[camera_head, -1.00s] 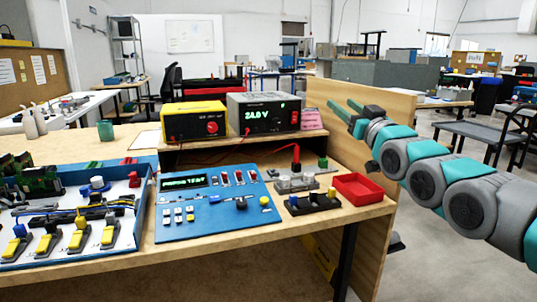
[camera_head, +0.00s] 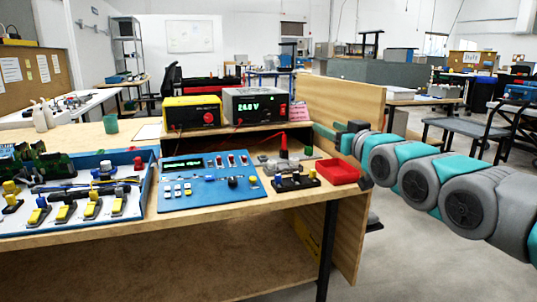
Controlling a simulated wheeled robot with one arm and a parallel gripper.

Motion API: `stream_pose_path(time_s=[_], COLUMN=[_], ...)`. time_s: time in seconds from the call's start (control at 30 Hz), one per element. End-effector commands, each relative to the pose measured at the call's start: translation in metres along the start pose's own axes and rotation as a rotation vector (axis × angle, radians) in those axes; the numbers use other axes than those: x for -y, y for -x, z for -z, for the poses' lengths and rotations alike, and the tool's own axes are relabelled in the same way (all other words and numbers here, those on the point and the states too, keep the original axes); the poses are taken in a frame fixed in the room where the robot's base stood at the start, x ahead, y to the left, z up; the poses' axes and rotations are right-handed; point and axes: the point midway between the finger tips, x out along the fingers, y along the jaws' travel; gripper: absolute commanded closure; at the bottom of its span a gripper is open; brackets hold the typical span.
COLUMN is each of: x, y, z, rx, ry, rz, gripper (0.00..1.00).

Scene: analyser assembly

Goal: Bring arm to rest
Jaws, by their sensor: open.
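My gripper (camera_head: 324,136) has teal fingers that are open, with nothing visible between them. It is at the right end of the bench, in front of the wooden side panel (camera_head: 345,100) in the picture, above and beyond the red tray (camera_head: 338,172). My arm runs from the right edge of the picture to it, nearly level. The blue analyser panel (camera_head: 210,185) lies on the bench (camera_head: 120,231), with a display and several knobs and switches. The gap between the fingertips is small and hard to make out.
The power supply (camera_head: 256,106) and a yellow meter box (camera_head: 193,113) stand on a shelf. A black block with connectors (camera_head: 296,182) lies beside the red tray. A blue parts tray (camera_head: 75,205) is at left. Open floor lies right of the bench.

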Motion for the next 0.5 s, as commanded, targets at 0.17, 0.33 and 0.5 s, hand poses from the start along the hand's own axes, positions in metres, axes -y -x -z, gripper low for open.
stream_pose_path(time_s=[0.17, 0.33, 0.5], x=[0.023, 0.047, 0.07], y=[0.012, 0.04, 0.103], z=[-0.046, -0.107, -0.196], rx=[0.164, 0.38, 0.703], ry=[0.004, 0.007, 0.001], rz=[0.008, 0.005, -0.025], gripper=[0.45, 0.45, 0.45])
